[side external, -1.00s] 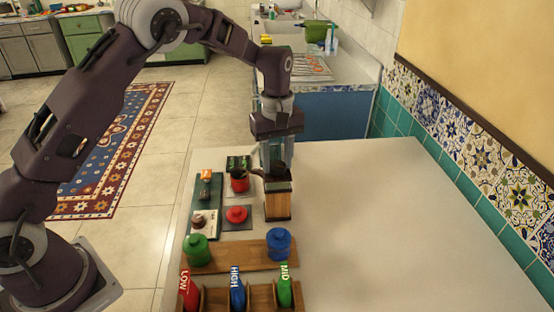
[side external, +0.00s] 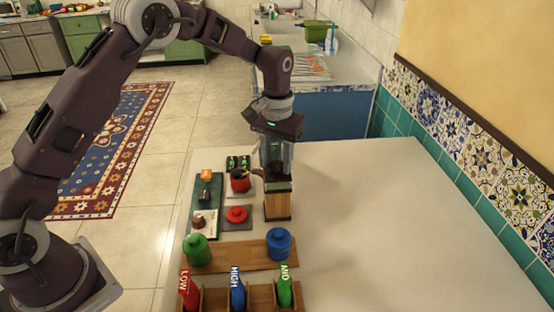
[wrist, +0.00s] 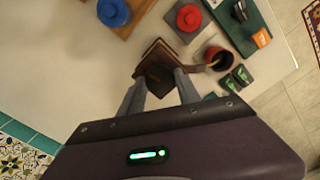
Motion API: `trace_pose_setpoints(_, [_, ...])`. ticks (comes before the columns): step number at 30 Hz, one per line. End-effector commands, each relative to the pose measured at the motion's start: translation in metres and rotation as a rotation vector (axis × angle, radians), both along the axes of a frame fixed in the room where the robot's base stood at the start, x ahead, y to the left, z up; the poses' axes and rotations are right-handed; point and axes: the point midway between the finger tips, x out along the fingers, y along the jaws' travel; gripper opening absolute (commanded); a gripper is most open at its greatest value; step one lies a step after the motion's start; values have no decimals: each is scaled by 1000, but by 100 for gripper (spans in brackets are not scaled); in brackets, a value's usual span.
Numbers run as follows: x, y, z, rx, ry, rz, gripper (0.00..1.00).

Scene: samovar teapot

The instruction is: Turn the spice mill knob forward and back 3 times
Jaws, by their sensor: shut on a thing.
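The spice mill (side external: 278,205) is a wooden block with a dark top and base, standing upright on the pale counter. It also shows below the fingers in the wrist view (wrist: 160,53). My gripper (side external: 276,176) points straight down at the mill's top, with a finger on either side of it. In the wrist view, the gripper's fingertips (wrist: 158,76) sit close over the dark top. It is shut on the knob, which the fingers and the hand mostly hide. How far the knob is turned cannot be told.
A red pot (side external: 239,184) stands close to the mill's left. A red-lidded item (side external: 236,214) sits in front of the pot. Green (side external: 197,247) and blue (side external: 279,242) canisters stand on a wooden board nearer the camera. Labelled bottles (side external: 237,290) stand in front. The counter's right side is clear.

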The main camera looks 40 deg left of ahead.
Motion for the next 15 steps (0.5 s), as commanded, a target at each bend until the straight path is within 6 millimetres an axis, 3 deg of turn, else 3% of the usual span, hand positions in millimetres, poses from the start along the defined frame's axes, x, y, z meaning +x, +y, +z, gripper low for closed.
trace_pose_setpoints(15, [1, -1, 1, -2, -2, -112, 0])
